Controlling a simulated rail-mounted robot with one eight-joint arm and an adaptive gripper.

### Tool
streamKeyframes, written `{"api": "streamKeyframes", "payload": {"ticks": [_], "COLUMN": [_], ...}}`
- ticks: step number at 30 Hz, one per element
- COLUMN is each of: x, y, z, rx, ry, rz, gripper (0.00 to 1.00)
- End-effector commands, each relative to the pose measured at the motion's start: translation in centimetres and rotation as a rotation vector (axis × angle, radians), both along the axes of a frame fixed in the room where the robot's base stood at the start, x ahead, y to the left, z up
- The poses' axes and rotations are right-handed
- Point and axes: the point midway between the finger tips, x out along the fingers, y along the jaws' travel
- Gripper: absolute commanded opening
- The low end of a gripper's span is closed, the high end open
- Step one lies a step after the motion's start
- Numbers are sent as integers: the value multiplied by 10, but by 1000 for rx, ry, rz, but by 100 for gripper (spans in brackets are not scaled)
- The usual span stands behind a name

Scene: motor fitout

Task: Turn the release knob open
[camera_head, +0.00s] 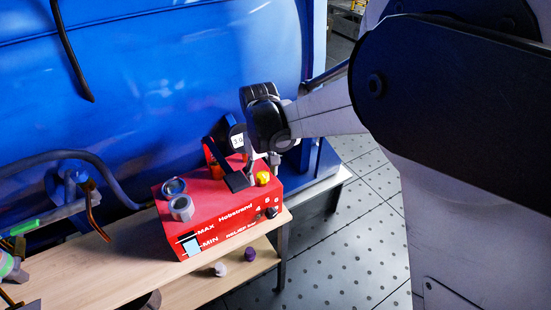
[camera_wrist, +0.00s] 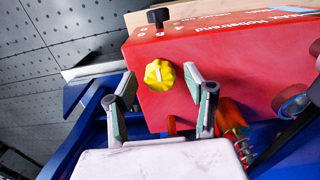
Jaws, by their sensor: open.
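A yellow fluted knob (camera_head: 263,178) sits on top of a red box (camera_head: 212,200) at its right end. In the wrist view the yellow knob (camera_wrist: 159,75) has a pale stripe across its face. I cannot read any label on it. My gripper (camera_head: 262,166) is over that end of the box. In the wrist view my gripper (camera_wrist: 159,78) is open, one finger on each side of the yellow knob, with visible gaps. A smaller black knob (camera_head: 271,213) is on the box's front face, beside the scale numbers; it also shows in the wrist view (camera_wrist: 158,17).
The box stands on a wooden shelf (camera_head: 92,274) against a large blue tank (camera_head: 150,80). Grey round fittings (camera_head: 181,208) and a black lever (camera_head: 236,181) rise from its top. A purple cap (camera_head: 249,254) and white cap (camera_head: 221,269) lie below. Floor is clear at right.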

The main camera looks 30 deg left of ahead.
Motion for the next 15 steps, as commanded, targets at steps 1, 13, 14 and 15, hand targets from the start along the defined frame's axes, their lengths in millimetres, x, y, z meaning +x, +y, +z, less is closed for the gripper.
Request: {"api": "streamKeyframes", "payload": {"ticks": [1,13,14,15], "x": [0,0,0,0], "y": [0,0,0,0], "z": [0,0,0,0], "rx": [0,0,0,0], "ry": [0,0,0,0], "rz": [0,0,0,0], "gripper": [48,8,4,3]}}
